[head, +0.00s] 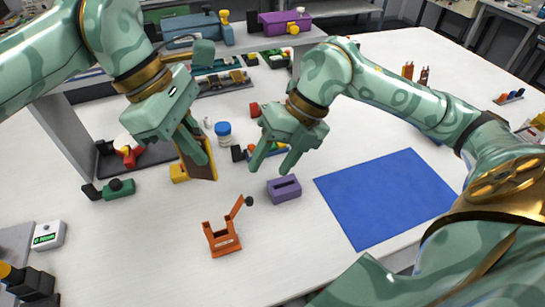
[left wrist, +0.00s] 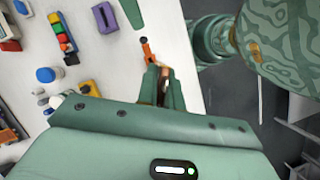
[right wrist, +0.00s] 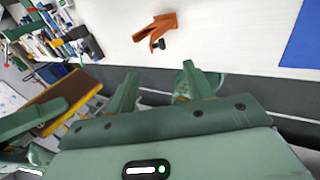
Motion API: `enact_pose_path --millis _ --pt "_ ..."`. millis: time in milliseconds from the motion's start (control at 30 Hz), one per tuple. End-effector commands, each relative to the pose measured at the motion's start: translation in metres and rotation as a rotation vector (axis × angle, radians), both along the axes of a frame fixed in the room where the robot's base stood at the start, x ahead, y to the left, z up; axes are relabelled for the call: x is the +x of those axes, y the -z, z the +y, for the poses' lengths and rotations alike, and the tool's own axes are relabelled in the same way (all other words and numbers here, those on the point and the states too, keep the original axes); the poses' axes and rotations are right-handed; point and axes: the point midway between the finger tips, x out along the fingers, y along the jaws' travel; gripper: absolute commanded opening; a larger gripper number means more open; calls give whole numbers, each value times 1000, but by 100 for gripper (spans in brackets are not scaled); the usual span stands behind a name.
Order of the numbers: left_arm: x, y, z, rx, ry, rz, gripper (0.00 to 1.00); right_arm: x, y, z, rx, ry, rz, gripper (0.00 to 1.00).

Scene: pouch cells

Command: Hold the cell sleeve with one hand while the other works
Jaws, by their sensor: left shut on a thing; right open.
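The cell sleeve, a flat brown piece with a yellow edge (head: 196,158), is gripped between the fingers of my left gripper (head: 203,160) and hangs tilted above the table. It also shows in the right wrist view (right wrist: 68,90); in the left wrist view the fingers hide most of it. My right gripper (head: 268,168) is open and empty, to the right of the sleeve and apart from it, fingers pointing down.
A purple slotted block (head: 284,188) stands just below my right gripper. An orange fixture with a raised lever (head: 222,241) is at the front. A blue mat (head: 390,198) lies right. A white, blue-capped jar (head: 223,134) stands behind. The front table is mostly clear.

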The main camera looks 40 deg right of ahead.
Motion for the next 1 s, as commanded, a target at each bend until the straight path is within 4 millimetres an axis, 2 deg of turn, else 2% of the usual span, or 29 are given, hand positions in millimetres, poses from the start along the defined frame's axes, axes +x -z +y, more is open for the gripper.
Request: enact_pose_path --millis 167,500,700,1000 --pt "0 0 0 0 0 0 0 1 4 9 -29 4 -36 52" --pt "0 0 0 0 0 0 0 9 64 40 -26 4 -32 52" --pt "0 0 0 0 0 0 0 14 90 54 -27 4 -35 52" --pt "0 0 0 0 0 0 0 15 101 59 -29 4 -36 52"
